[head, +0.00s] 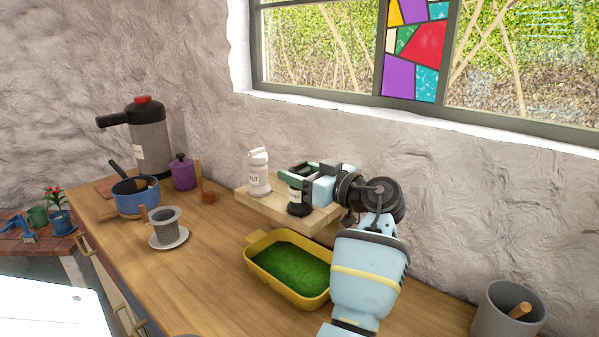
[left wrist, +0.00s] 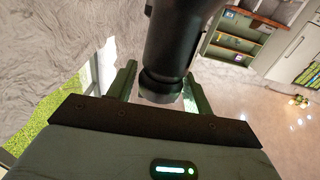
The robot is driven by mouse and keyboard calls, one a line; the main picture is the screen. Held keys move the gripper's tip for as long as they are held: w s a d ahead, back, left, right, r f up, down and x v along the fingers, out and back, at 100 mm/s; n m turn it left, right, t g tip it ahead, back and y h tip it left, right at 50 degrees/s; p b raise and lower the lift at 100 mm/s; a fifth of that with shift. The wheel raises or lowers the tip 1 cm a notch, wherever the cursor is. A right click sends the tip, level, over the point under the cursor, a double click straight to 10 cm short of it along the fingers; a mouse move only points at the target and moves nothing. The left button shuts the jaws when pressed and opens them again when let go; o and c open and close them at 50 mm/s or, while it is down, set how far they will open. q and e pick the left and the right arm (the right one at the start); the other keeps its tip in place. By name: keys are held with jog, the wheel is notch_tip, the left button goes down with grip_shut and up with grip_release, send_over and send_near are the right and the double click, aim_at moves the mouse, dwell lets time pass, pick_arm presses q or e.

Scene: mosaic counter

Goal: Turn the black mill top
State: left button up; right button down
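The black mill (head: 298,209) stands upright on a small wooden board, its upper part partly hidden by my left gripper. My left gripper (head: 300,176) is at the mill's top, reaching in from the right with its green fingers. In the left wrist view the dark mill (left wrist: 172,45) lies between the two fingers (left wrist: 160,82). A narrow gap shows beside the left-hand finger; contact on the other side is unclear. The fingers look open around the top. My right gripper is not in view.
A white salt mill (head: 259,174) stands left on the same board (head: 318,228). A yellow tray (head: 258,277) with green contents is in front. A blue pot (head: 135,200), a cup on a saucer (head: 168,242) and a grey crock (head: 495,318) stand on the counter. The wall is close behind.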

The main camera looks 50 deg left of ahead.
pick_arm(q)
jog(key=c, duration=0.7)
jog(key=shift+o, duration=0.2)
jog(key=shift+m+t, duration=0.3)
jog(key=shift+t, duration=0.1)
